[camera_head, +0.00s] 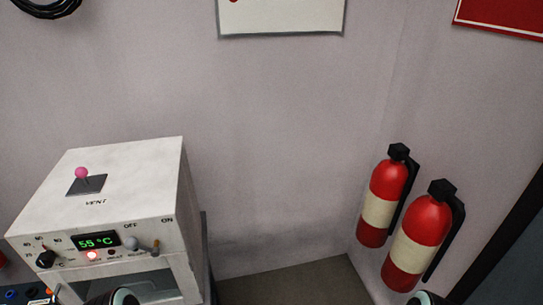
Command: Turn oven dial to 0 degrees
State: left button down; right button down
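The white box-shaped oven (123,206) stands at the lower left of the head view. Its black dial (46,259) is at the left end of the front panel, with small scale marks around it; its exact setting is too small to read. The green display (97,241) reads 55 °C. A red light (92,256) glows below it. A switch (131,243) sits near the OFF and ON labels. Only rounded parts of my arms show at the bottom edge. Neither gripper can be made out, and nothing is seen touching the dial.
A pink-knobbed lever (82,174) stands on the oven's top. Two red fire extinguishers (385,203) are by the wall at right. The floor (290,283) between oven and extinguishers looks clear. A black cable coil (46,8) hangs at upper left.

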aim_at(46, 260)
jog(key=u, duration=1.25)
